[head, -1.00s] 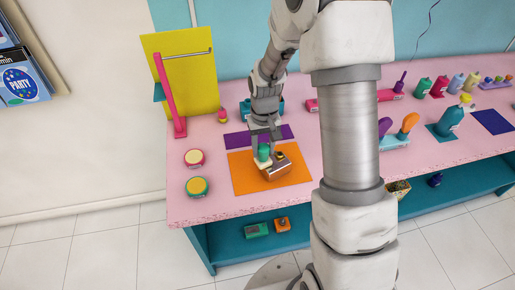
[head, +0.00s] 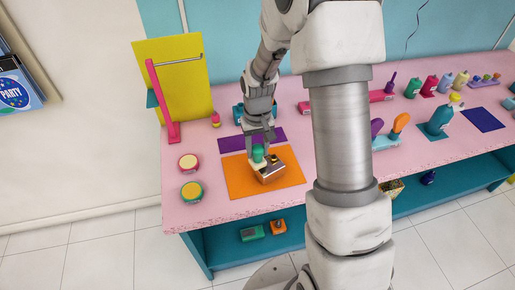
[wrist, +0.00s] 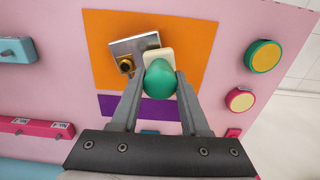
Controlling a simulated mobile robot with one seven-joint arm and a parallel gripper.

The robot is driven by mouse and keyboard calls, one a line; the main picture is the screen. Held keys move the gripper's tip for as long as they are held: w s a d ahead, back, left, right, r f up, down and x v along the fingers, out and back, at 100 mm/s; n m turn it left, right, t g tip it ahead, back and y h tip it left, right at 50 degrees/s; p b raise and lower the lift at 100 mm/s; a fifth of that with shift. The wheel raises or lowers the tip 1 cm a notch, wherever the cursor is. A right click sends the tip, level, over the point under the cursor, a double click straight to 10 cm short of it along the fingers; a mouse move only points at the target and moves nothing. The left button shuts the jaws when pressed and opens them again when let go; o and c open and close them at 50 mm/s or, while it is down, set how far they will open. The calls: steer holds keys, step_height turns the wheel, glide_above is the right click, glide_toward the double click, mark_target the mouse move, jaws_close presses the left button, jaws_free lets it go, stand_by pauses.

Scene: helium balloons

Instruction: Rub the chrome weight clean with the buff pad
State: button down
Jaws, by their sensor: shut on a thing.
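The chrome weight (head: 270,173) is a shiny metal block with a small gold knob, lying on the orange mat (head: 238,184). It also shows in the wrist view (wrist: 122,48). My gripper (head: 258,147) is shut on the green knob of the buff pad (head: 257,164), a cream block under a rounded green handle. In the wrist view the cream pad (wrist: 157,56) is right against or just over the weight's edge; I cannot tell whether they touch. The fingers (wrist: 160,95) hide part of the handle's sides.
A purple mat (head: 232,144) lies behind the orange one. Two round tins, one red-rimmed (head: 188,162) and one green-rimmed (head: 191,191), stand to the left. A yellow board with a pink post (head: 165,110) stands at the back left. Bottles and brushes (head: 398,124) stand to the right.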

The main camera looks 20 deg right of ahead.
step_height(320, 180, up, 7)
steer(key=p, duration=0.4)
steer(key=f+b, duration=0.1)
steer(key=s+f+b, duration=0.1)
steer(key=f, duration=0.1)
steer(key=f+b, duration=0.1)
steer(key=f, duration=0.1)
steer(key=shift+s, duration=0.25)
steer(key=shift+r, duration=0.1)
